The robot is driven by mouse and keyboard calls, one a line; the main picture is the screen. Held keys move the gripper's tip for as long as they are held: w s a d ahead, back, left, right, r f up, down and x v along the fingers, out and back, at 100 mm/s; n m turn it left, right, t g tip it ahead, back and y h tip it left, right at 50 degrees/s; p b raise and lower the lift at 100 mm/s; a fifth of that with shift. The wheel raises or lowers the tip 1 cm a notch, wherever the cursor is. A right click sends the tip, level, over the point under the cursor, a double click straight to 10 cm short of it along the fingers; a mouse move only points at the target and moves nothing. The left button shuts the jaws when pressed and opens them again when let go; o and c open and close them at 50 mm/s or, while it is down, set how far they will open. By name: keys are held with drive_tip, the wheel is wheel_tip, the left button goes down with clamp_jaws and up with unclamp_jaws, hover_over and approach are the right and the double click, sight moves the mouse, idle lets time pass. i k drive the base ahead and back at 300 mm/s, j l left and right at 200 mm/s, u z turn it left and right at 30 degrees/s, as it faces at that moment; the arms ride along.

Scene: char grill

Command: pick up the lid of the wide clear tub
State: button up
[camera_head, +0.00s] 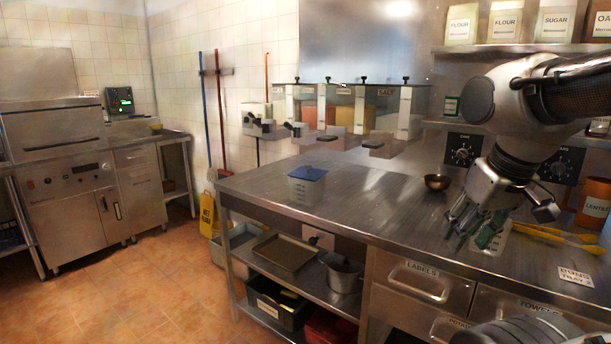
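A clear tub (305,190) with a flat blue lid (307,173) stands upright on the left part of the steel counter. The lid lies on its top. My gripper (463,228) points down over the right part of the counter, well to the right of this tub. A second clear container (499,241) with a green part (486,235) is right beside or behind my fingers and is partly hidden by them. I cannot tell whether my fingers touch it, or how far they are open.
The steel counter (370,205) is clear between the blue-lidded tub and my gripper. A small brown bowl (437,182) sits behind. Yellow tongs (560,236) and an orange-brown lentil container (592,211) are at the right. Hanging dispensers (345,108) overhang the counter's back edge.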

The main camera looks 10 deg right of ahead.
sight(307, 173)
drive_tip(key=i+j+z, duration=0.15)
drive_tip(key=z, duration=0.75)
drive_tip(key=i+j+z, duration=0.2)
drive_tip(key=j+z, duration=0.15)
drive_tip(key=j, duration=0.25)
drive_tip(key=i+j+z, duration=0.2)
drive_tip(key=j, duration=0.15)
drive_tip(key=j+z, duration=0.15)
drive_tip(key=j, duration=0.15)
drive_tip(key=i+j, duration=0.1)
drive_tip(key=j, duration=0.35)
drive_tip(key=i+j, duration=0.1)
drive_tip(key=j, duration=0.35)
drive_tip(key=i+j+z, duration=0.1)
drive_tip(key=j, duration=0.35)
